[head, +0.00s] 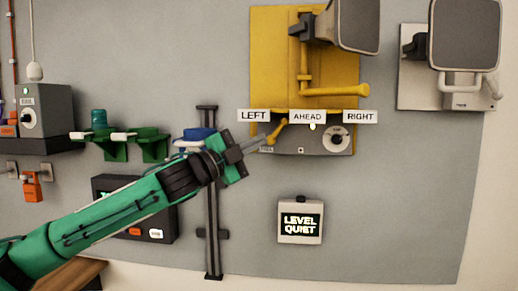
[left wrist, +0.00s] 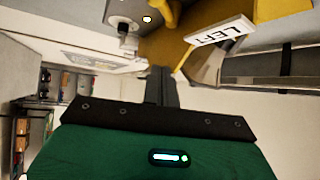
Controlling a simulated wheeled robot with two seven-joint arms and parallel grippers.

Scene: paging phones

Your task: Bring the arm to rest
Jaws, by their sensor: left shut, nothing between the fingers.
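My left arm (head: 110,215) is green and black and reaches in from the lower left of the head view. My left gripper (head: 262,142) is shut and empty. Its tip is in front of the wall, just below the LEFT label (head: 254,116) and close to the small yellow lever (head: 277,132). I cannot tell whether it touches the lever. In the left wrist view the shut fingers (left wrist: 161,86) point up toward the yellow panel, with the LEFT label (left wrist: 220,32) to their right. My right gripper is not in view.
A yellow panel (head: 274,50) carries a grey horn (head: 355,25) and a long yellow handle (head: 335,91). A dark vertical rail (head: 212,250) stands behind my gripper. Green cradles (head: 148,145) and a grey box (head: 45,110) are at left.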

